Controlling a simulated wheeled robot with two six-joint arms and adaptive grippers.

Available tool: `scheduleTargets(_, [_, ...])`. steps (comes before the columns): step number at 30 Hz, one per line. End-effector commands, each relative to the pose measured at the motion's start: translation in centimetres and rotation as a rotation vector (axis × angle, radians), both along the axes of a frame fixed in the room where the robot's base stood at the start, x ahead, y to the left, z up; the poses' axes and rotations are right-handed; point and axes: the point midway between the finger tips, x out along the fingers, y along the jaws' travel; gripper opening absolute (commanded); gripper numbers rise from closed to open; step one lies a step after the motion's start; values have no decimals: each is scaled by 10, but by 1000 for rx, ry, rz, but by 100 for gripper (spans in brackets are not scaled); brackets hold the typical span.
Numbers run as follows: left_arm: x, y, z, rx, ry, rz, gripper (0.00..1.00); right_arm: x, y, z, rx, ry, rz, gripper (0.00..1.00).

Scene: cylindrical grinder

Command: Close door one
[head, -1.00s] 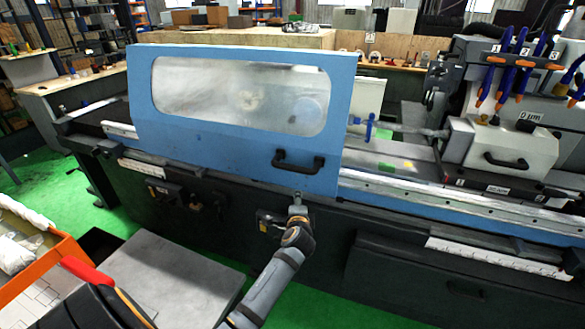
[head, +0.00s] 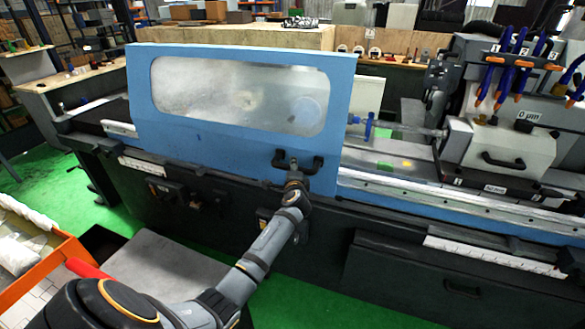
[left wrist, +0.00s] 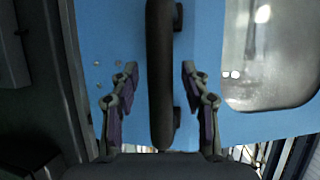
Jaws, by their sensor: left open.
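A blue door (head: 235,150) with a wide clouded window covers the left part of the grinder; I see no number on it. Its black bar handle (head: 318,163) is near the door's lower right corner. My left gripper (head: 292,172) is at this handle, coming from below and in front. In the left wrist view the open fingers (left wrist: 159,75) stand on either side of the black handle (left wrist: 161,100), with a gap on both sides. The blue door (left wrist: 215,30) fills the background there. My right gripper is not in view.
To the right of the door, the machine bed is open, with a blue clamp-like part (head: 368,128) and a white block with a black handle (head: 503,160). A blue rail (head: 440,198) runs along the front. An orange-edged bin (head: 45,270) stands at lower left.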

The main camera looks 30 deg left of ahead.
Motion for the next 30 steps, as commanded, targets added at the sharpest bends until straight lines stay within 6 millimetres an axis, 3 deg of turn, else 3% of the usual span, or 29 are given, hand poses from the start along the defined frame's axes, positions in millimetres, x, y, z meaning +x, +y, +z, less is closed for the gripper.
scheduleTargets(8, [2, 2, -1, -1, -1, 0, 47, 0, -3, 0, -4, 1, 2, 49])
scheduleTargets(19, [2, 1, -1, -1, 0, 0, 0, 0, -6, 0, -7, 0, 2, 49])
scheduleTargets(30, [2, 1, -1, -1, 0, 0, 0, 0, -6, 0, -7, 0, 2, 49])
